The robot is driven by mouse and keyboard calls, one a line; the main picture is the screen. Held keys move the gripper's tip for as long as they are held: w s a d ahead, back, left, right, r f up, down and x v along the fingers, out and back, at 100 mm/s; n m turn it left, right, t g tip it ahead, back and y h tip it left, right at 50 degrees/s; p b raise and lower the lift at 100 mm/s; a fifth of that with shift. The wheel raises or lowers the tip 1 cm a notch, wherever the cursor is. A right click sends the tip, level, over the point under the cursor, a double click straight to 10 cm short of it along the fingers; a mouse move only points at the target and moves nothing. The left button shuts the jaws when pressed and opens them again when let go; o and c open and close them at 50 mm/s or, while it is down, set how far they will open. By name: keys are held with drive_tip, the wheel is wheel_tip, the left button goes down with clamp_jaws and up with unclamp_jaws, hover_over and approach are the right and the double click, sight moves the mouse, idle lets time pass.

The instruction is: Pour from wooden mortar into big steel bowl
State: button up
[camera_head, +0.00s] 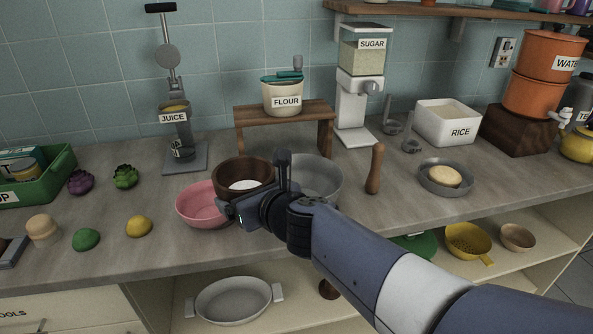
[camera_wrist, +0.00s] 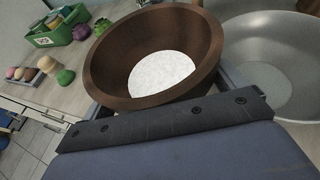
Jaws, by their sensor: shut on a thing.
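The wooden mortar (camera_head: 243,171) is a dark brown bowl with white contents inside. My gripper (camera_head: 252,201) is shut on it and holds it over or beside the pink bowl (camera_head: 199,207), left of the big steel bowl. In the wrist view the mortar (camera_wrist: 105,72) fills the middle, nearly level, with the white contents lying in its bottom. The big steel bowl (camera_head: 322,178) stands on the counter just right of my gripper, partly hidden by it. In the wrist view the steel bowl (camera_wrist: 275,60) is right of the mortar and looks empty where visible.
A wooden pestle (camera_head: 375,168) stands right of the steel bowl. A grey dish (camera_head: 462,187) with a pale round thing lies farther right. Behind are a wooden stand (camera_head: 291,113) with the flour container, the sugar dispenser (camera_head: 352,110) and the juice dispenser (camera_head: 186,158).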

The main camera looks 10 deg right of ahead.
sight(271, 172)
drive_tip(key=shift+r, duration=0.25)
drive_tip(key=r+p, duration=0.2)
drive_tip(key=p, duration=0.1)
drive_tip(key=d+r+m+p, duration=0.1)
drive_tip(key=p, duration=0.1)
drive_tip(key=shift+w+y, duration=0.25)
drive_tip(key=shift+y, duration=0.05)
drive_tip(key=shift+w+d+f+m+g+p, duration=0.15)
drive_tip(key=shift+d+f+m+g+p, duration=0.15)
drive_tip(key=shift+f+m+p, duration=0.15)
drive_tip(key=shift+w+d+m+y+p, duration=0.15)
drive_tip(key=shift+d+m+y+p, duration=0.1)
drive_tip(key=shift+m+y+p, duration=0.15)
drive_tip(key=shift+w+d+r+m+p, duration=0.15)
drive_tip(key=shift+d+r+m+p, duration=0.2)
drive_tip(key=shift+p, duration=0.6)
drive_tip(key=shift+w+d+r+y+p, duration=0.1)
drive_tip(key=shift+d+r+y+p, duration=0.05)
drive_tip(key=shift+y+p, duration=0.2)
drive_tip(key=shift+g, duration=0.3)
drive_tip(key=shift+w+d+r+m+y+p, duration=0.45)
drive_tip(key=shift+d+m+p, duration=0.3)
drive_tip(key=shift+p, duration=0.85)
